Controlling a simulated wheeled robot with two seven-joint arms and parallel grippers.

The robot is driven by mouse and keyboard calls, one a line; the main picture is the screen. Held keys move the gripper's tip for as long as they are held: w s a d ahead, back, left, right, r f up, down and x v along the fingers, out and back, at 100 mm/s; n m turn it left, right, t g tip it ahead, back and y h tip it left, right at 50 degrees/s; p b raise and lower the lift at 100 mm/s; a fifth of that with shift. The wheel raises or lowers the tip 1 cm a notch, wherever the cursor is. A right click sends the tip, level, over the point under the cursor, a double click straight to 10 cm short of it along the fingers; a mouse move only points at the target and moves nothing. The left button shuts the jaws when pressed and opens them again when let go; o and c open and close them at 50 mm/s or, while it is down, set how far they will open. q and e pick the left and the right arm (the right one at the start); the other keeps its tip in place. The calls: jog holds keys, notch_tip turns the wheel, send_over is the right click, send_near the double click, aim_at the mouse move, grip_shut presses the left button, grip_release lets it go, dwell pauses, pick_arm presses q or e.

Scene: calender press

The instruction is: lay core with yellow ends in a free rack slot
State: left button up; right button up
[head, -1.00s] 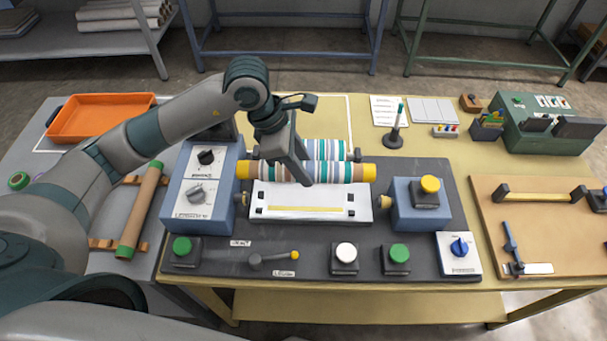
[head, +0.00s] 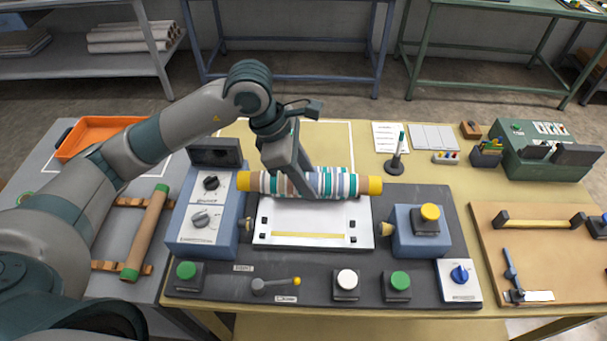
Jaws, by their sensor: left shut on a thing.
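The core with yellow ends (head: 348,185) lies level across the back of the press, above its white plate. My left gripper (head: 306,193) is shut on its middle, reaching down from above. Its wrapped middle is striped, and a striped teal and white roll (head: 332,170) shows just behind it, mostly hidden. I cannot tell whether the two touch. The rack (head: 131,202) with wooden rails is on the grey table at left. A brown core with green ends (head: 147,232) lies across its right part. My left arm hides the rack's left part. My right gripper is not in view.
The press has a blue control box (head: 206,222) at left and a blue block with a yellow button (head: 417,231) at right. An orange tray (head: 92,136) stands at back left. A pen stand (head: 396,160) and a green device (head: 545,150) stand at back right.

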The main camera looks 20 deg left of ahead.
pick_arm(q)
jog(key=f+m, duration=0.1)
jog(key=m+g+b, duration=0.1)
jog(key=m, duration=0.1)
jog(key=shift+s+a+f, duration=0.1)
jog(key=shift+s+f, duration=0.25)
jog(key=m, duration=0.1)
jog(key=f+m+g+b, duration=0.1)
jog(key=m, duration=0.1)
jog(key=shift+s+a+f+b, duration=0.15)
jog(key=shift+s+a+b, duration=0.05)
jog(key=shift+s+b, duration=0.15)
jog(key=s+a+f+m+g+y+b, duration=0.3)
jog(key=a+m+y+b, duration=0.1)
jog(key=m, duration=1.1)
jog(key=shift+a+g+b, duration=0.4)
jog(key=shift+a, duration=0.15)
